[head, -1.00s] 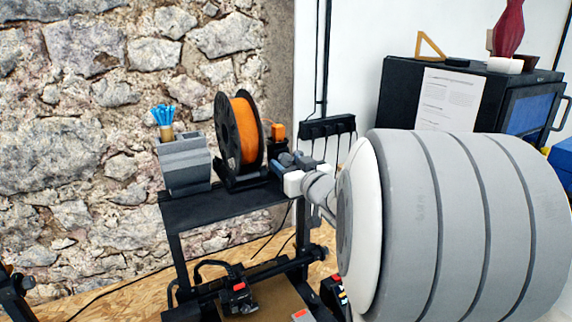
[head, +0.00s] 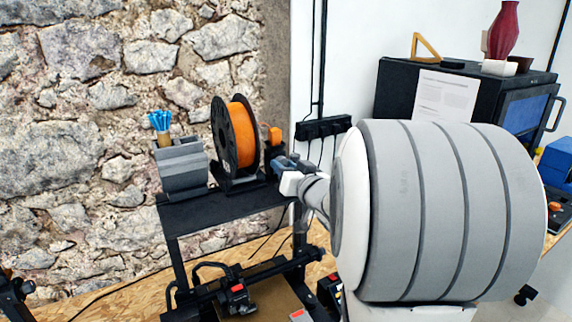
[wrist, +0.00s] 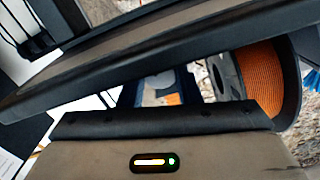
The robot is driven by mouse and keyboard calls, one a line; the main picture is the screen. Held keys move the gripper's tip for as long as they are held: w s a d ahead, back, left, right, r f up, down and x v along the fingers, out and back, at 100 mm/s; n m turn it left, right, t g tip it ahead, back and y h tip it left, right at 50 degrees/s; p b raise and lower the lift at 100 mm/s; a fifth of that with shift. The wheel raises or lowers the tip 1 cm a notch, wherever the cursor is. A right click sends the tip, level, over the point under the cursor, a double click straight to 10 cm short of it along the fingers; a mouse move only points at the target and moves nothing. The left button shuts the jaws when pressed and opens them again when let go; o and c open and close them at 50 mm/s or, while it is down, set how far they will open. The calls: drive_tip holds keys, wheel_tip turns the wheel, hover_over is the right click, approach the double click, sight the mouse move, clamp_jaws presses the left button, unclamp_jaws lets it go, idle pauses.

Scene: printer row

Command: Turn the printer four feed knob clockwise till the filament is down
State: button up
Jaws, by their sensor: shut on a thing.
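The printer (head: 225,205) stands in the middle of the head view, with an orange filament spool (head: 242,135) in a black holder on its top shelf. A small orange part (head: 275,135) sits just right of the spool. My gripper (head: 280,165) reaches in from the right, below that orange part, at the shelf's right end. It is shut on the feed knob, which its jaws and my arm hide in the head view. In the wrist view the spool (wrist: 262,80) shows at right behind the jaws. The knob's angle and the filament's end cannot be made out.
A grey holder (head: 181,165) with blue sticks stands left of the spool. A black power strip (head: 322,127) with cables hangs on the wall behind. A black cabinet-like machine (head: 395,92) stands at the back right. My large arm covers the right middle.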

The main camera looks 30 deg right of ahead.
drive_tip(key=o, duration=1)
drive_tip(key=shift+c, duration=0.2)
drive_tip(key=shift+s, duration=0.1)
drive_tip(key=s+b, duration=0.1)
drive_tip(key=s, duration=0.6)
drive_tip(key=shift+s, duration=0.35)
drive_tip(key=shift+d, duration=0.1)
